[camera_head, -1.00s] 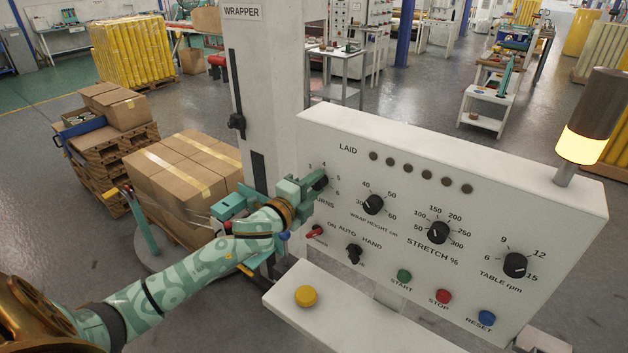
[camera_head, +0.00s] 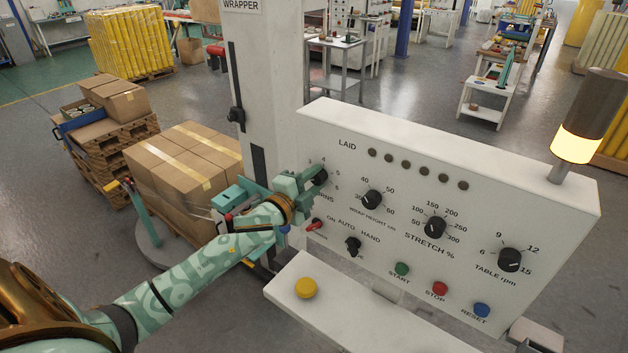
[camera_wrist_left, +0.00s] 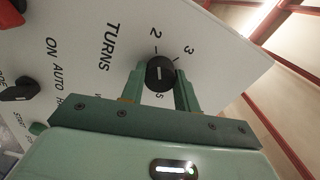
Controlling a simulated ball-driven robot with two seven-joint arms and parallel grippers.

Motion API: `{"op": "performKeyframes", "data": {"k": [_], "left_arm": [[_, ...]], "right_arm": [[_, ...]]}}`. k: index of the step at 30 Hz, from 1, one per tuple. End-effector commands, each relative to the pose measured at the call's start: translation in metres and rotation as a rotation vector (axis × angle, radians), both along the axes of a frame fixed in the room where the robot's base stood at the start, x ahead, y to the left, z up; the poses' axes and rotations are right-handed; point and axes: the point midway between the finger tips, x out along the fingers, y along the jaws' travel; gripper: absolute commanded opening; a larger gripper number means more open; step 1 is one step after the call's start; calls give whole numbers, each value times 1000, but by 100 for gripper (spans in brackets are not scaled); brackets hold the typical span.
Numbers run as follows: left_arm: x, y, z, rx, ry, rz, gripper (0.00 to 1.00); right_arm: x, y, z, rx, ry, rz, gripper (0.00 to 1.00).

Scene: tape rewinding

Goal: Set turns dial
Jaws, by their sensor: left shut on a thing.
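The turns dial (camera_wrist_left: 160,73) is a black round knob with a white mark, on the white control panel (camera_head: 450,150). It sits at the panel's left end in the head view (camera_head: 319,177), partly hidden by my gripper. My left gripper (camera_head: 312,180) is shut on the dial, one finger on each side, as the left wrist view also shows (camera_wrist_left: 159,80). The numbers 2, 3 and 5 show around the dial there, with the label TURNS beside it. The number that the white mark points to is not clear. My right gripper is not in view.
The wrap height dial (camera_head: 372,200), stretch dial (camera_head: 436,227) and table rpm dial (camera_head: 509,260) are to the right. A red switch (camera_head: 314,225) and the auto-hand switch (camera_head: 353,244) are below. A yellow button (camera_head: 305,288) is on the ledge. Wrapped boxes (camera_head: 180,165) stand behind my arm.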

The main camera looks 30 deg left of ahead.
Motion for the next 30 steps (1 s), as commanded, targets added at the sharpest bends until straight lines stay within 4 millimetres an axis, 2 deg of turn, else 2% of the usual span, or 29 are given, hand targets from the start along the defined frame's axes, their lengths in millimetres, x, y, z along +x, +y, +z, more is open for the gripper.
{"op": "performKeyframes", "data": {"k": [1,3,14,17,27,30], "left_arm": [[0,0,-1,-2,3,2,37],[0,0,-1,-2,3,2,53],[-6,0,-2,0,3,-1,53],[-21,2,-2,-1,3,0,53],[-111,9,-4,-1,6,1,53],[-133,11,-4,-2,5,1,53]], "right_arm": [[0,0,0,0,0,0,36],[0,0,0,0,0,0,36],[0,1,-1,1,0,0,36],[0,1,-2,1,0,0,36],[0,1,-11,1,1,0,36],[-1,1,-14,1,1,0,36]]}}
